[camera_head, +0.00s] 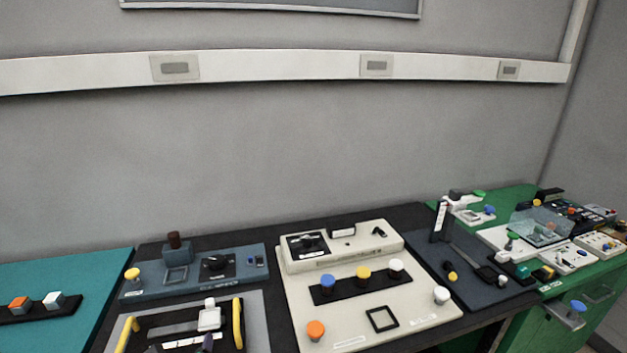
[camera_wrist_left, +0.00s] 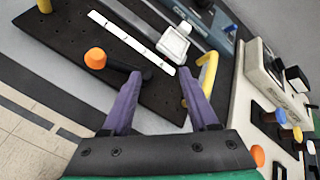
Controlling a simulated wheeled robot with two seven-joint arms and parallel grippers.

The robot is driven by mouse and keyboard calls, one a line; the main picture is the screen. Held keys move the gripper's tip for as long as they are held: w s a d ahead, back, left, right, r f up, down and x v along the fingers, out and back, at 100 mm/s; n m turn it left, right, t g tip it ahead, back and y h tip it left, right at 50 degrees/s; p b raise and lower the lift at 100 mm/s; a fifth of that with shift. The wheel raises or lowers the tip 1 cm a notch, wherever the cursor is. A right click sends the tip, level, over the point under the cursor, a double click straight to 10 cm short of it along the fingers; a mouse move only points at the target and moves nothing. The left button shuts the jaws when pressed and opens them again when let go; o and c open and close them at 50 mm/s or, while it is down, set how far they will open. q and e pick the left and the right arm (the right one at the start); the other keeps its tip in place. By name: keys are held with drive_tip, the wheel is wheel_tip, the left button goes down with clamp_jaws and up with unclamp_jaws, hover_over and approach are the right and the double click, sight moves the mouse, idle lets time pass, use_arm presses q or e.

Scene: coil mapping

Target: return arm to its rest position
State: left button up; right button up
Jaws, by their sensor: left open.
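In the head view only a bit of purple at the bottom edge, in front of this board (camera_head: 180,325), looks like a fingertip. Whether the fingers touch the board cannot be told. My right gripper is in neither view.
A beige panel (camera_head: 430,308) with coloured knobs stands to the right of the board. A blue-grey unit (camera_head: 140,290) with a dark post is behind it. A teal mat (camera_head: 60,265) lies left; a green bench (camera_head: 530,335) with several devices stands right.

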use_arm(q)
drive_tip(key=s+d+f+n+g+h, duration=0.2)
drive_tip(key=s+n+g+h, duration=0.1)
drive_tip(key=s+n, duration=0.65)
drive_tip(key=s+d+f+n+g+h, duration=0.2)
drive_tip(key=s+d+n+g, duration=0.3)
drive_tip(key=n, duration=0.7)
wheel_tip(320, 180, down, 22)
drive_tip(key=s+a, duration=0.2)
drive_tip(key=s, duration=0.1)
drive_tip(key=s+a+f+g, duration=0.1)
drive_tip(key=s+a+f, duration=0.2)
drive_tip(key=s+f, duration=1.2)
drive_tip(key=shift+s+a+f, duration=0.15)
drive_tip(key=shift+s+f, duration=0.1)
drive_tip(key=shift+s, duration=0.65)
drive_tip(key=shift+m, duration=0.25)
